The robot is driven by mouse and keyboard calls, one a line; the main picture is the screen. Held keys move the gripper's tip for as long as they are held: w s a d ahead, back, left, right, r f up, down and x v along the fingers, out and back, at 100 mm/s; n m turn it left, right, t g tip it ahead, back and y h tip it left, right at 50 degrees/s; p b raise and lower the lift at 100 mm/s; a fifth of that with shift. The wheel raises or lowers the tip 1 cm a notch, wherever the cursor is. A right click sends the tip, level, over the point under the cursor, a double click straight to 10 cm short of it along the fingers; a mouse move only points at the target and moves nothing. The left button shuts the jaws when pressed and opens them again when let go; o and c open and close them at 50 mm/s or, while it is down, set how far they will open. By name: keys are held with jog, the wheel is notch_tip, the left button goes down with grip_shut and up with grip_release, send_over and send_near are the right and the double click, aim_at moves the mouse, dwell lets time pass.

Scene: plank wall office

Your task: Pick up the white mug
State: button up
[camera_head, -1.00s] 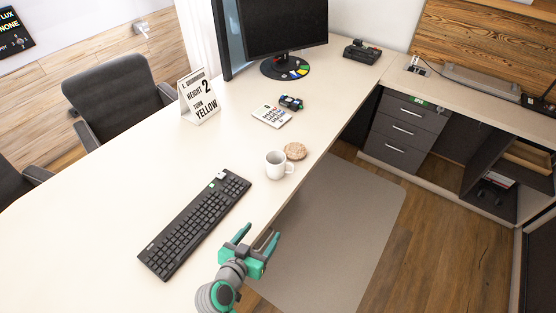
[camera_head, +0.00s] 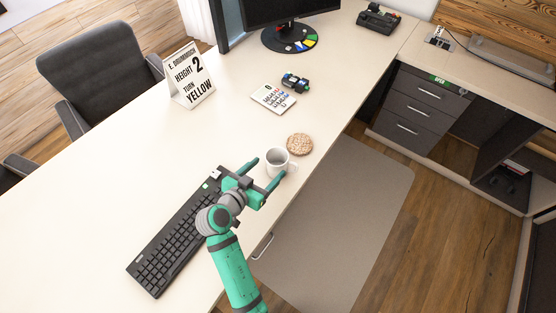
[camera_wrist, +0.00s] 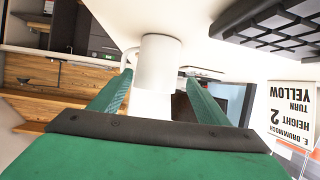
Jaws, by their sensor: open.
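The white mug (camera_head: 278,161) stands upright on the cream desk, its handle toward the right in the head view. My green gripper (camera_head: 264,172) is open just in front of the mug, with its fingers pointing at it. In the wrist view the mug (camera_wrist: 157,62) shows ahead between the two fingertips (camera_wrist: 158,84), with its handle on the left. I cannot tell from these views whether the fingers reach past the mug's near side.
A round brown biscuit-like disc (camera_head: 299,144) lies close behind the mug. A black keyboard (camera_head: 180,235) lies to the left, under my gripper's side. A calculator-like pad (camera_head: 272,98), a folded sign (camera_head: 191,78) and a monitor base (camera_head: 289,38) stand farther back. The desk's edge is close on the right.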

aim_at(282, 157)
jog(key=shift+d+x, duration=0.25)
jog(key=shift+x, duration=3.25)
jog(key=shift+s, duration=0.1)
jog(key=c, duration=1.1)
